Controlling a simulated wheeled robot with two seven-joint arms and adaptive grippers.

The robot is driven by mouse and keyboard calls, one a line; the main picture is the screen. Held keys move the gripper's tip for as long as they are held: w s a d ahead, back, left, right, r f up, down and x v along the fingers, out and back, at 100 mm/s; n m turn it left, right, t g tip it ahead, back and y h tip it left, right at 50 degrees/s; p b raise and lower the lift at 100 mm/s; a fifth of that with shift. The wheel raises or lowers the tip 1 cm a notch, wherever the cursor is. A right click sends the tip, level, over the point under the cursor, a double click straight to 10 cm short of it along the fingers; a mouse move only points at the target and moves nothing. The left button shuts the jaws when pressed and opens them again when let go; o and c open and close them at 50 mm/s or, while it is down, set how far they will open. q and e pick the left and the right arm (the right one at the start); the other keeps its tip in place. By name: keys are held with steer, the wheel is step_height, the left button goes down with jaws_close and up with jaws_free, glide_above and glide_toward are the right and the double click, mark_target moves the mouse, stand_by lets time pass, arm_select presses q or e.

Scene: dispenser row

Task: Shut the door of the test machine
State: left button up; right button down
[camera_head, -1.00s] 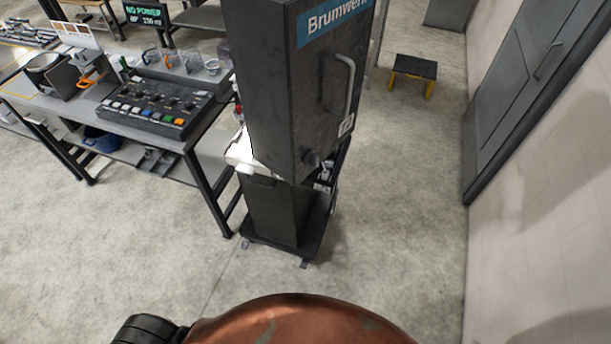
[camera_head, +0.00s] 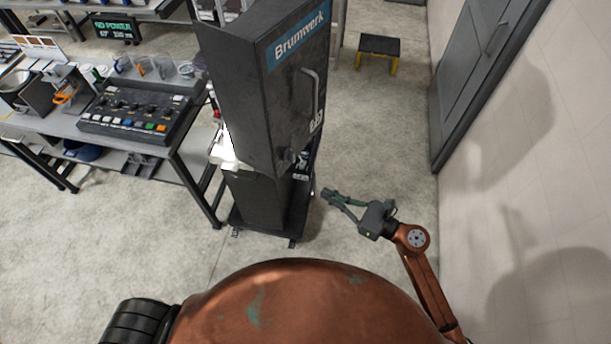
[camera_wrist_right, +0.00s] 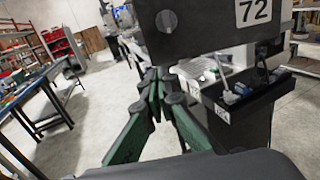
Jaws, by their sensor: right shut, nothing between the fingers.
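The test machine is a tall dark cabinet (camera_head: 255,200) on a low wheeled base. Its dark door (camera_head: 296,110) bears a blue "Brumwerk" label, a grey bar handle (camera_head: 316,92), a number plate and a knob. White light shows at the machine's lower left; I cannot tell how far the door stands open. My right gripper (camera_head: 329,196) is shut and empty, low and to the right of the machine, apart from the handle. In the right wrist view its green fingers (camera_wrist_right: 161,76) point toward the machine, below a dark panel (camera_wrist_right: 190,28) with a knob and "72". My left gripper is out of view.
A workbench with a button console (camera_head: 138,118) and cups stands left of the machine. A black-and-yellow step stool (camera_head: 379,47) is behind on the right. A grey wall door (camera_head: 480,70) and pale wall bound the right side. Floor is clear between machine and wall.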

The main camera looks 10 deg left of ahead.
mark_target(282, 169)
steer(key=p+x, duration=0.4)
steer(key=x, duration=0.9)
steer(key=shift+r, duration=0.1)
steer(key=shift+w+a, duration=0.15)
steer(key=shift+a, duration=0.2)
